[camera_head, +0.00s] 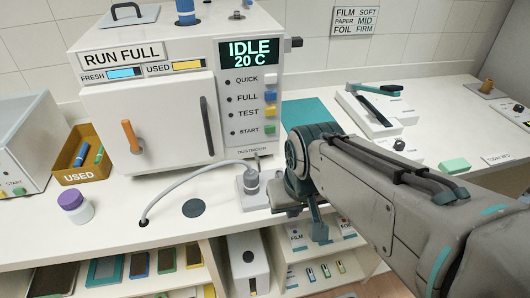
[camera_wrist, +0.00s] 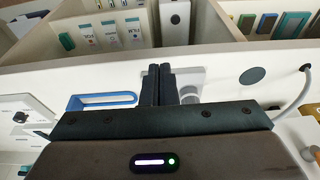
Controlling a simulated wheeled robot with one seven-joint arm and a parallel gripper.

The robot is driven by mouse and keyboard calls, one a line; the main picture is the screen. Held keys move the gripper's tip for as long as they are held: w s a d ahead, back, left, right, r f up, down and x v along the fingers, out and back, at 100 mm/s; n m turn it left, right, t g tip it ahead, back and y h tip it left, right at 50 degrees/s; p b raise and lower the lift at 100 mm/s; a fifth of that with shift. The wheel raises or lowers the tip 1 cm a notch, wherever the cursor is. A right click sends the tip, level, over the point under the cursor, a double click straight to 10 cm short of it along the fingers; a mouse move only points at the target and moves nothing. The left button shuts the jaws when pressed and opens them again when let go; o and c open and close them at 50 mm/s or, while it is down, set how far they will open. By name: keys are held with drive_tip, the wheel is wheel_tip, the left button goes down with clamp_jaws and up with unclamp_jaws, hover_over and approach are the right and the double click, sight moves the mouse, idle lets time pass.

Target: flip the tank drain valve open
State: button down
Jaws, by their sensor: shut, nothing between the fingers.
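A grey cylindrical fitting (camera_head: 251,182) stands on a white block at the counter's front, with a grey hose (camera_head: 190,176) running from it to a hole; it looks like the drain valve, but no label is readable. In the wrist view the grey fitting (camera_wrist: 190,92) is partly hidden behind my fingers, just to their right. My gripper (camera_wrist: 157,82) is shut and empty, its dark fingertips near the counter's front edge. In the head view my arm largely hides the fingers, just right of the fitting. I cannot tell whether they touch it.
The white machine (camera_head: 150,118) with an IDLE display stands behind the fitting. A blue loop-shaped piece (camera_wrist: 100,101) lies left of my fingers in the wrist view. Open shelves (camera_head: 130,268) sit below the counter.

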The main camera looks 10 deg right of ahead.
drive_tip(key=w+d+r+n+g+y+b, duration=0.1)
drive_tip(key=w+d+n+y, duration=0.1)
drive_tip(key=w+n, duration=0.5)
drive_tip(key=w+d+n+g+y+b, duration=0.1)
drive_tip(key=w+d+n+g+b, duration=0.1)
drive_tip(key=w+n, duration=0.5)
drive_tip(key=shift+w+d+r+n+y, duration=0.4)
drive_tip(key=shift+d+n, duration=0.1)
drive_tip(key=shift+n, duration=1.5)
drive_tip(key=shift+f, duration=0.15)
drive_tip(key=x, duration=1)
